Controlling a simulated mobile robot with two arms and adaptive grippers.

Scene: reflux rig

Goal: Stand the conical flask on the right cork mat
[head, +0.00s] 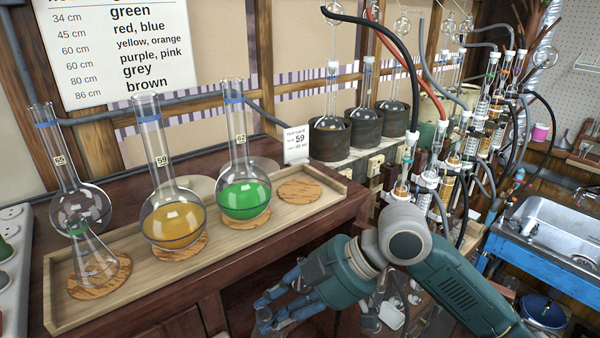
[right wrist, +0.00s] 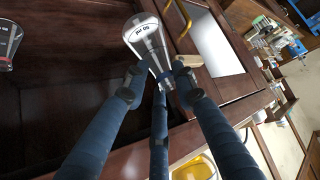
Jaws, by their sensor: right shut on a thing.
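A clear conical flask (right wrist: 148,42) with a white label is between the fingers of my right gripper (right wrist: 163,82) in the right wrist view. The fingers are shut on its narrow neck, near a blue band, and its wide base points away from the camera. In the head view my right gripper (head: 264,315) is low in front of the cabinet, below the tray; the held flask cannot be made out there. The right cork mat (head: 300,190) is bare, at the right end of the wooden tray (head: 275,219). My left gripper is not in view.
Round flasks with yellow (head: 172,222) and green (head: 243,200) liquid stand on middle mats. A card (head: 297,143) and heating pots (head: 330,139) stand behind.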

